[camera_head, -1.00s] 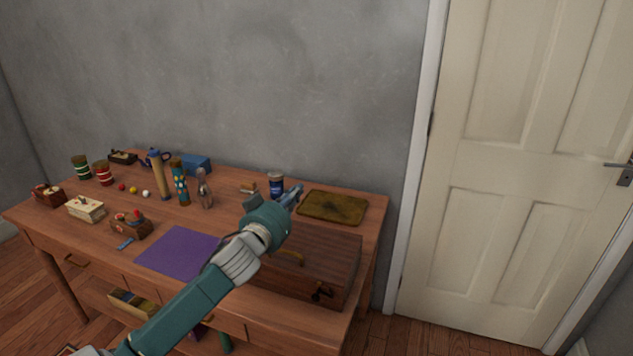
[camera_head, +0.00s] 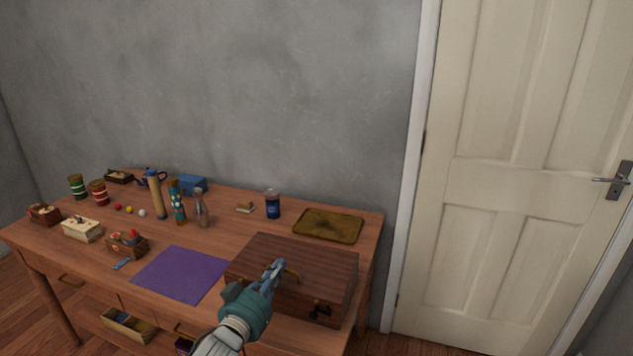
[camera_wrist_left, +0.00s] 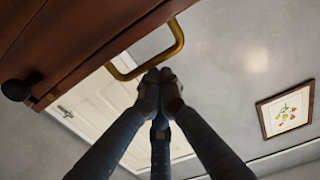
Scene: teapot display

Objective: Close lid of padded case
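The padded case (camera_head: 300,252) is a brown wooden box at the front right of the desk. Its lid looks down, with no open gap visible. My left gripper (camera_head: 277,268) is in front of the case. In the left wrist view its dark fingers (camera_wrist_left: 160,78) meet at the tips, close to the handle, with nothing seen between them. Whether they touch the handle or case cannot be told. The gripper hides part of the case's front left. My right gripper is not in view.
A purple mat (camera_head: 182,274) lies left of the case. A tray (camera_head: 328,225) and a blue jar (camera_head: 273,204) stand behind it. Bottles, tubes and small boxes crowd the desk's left and back. A wall and a door (camera_head: 520,150) lie beyond.

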